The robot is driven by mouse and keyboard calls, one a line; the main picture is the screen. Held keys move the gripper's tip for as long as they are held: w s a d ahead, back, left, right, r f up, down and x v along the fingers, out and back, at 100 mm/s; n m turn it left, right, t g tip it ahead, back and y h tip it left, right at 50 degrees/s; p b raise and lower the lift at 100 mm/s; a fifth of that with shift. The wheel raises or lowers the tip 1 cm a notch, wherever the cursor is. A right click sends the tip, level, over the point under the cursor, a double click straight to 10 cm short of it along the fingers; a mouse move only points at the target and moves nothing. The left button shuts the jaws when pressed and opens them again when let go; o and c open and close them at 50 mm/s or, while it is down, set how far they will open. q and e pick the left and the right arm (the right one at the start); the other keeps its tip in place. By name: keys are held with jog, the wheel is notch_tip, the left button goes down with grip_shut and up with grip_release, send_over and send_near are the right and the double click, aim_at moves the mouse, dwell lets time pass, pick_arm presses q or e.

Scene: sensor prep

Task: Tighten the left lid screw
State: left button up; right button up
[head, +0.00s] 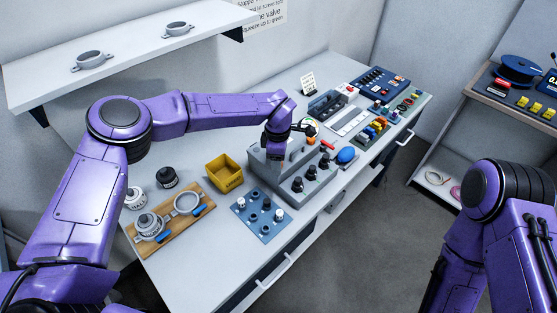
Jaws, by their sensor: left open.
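A grey block-shaped fixture (268,168) stands mid-table with black knobs along its front. The knobs include a left one (297,185), a middle one (310,173) and a right one (324,161). I cannot tell which part is the left lid screw. My left gripper (277,137) is over the back of the fixture, beside a round gauge (311,127). It is open; its fingertips are small and partly hidden by its own wrist, and I cannot tell whether they touch anything. My right arm comes in at the right, with its gripper out of frame.
A wooden board (180,228) with metal clamp rings, a yellow bin (223,173) and a blue plate with knobs (260,215) lie left and front. A blue push button (346,156) and coloured parts trays stand to the right. A shelf (130,60) hangs above the back left.

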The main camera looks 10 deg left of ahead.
pick_arm(q)
notch_tip(320, 180, up, 10)
jog(key=b, duration=0.3)
jog(key=shift+r, duration=0.2)
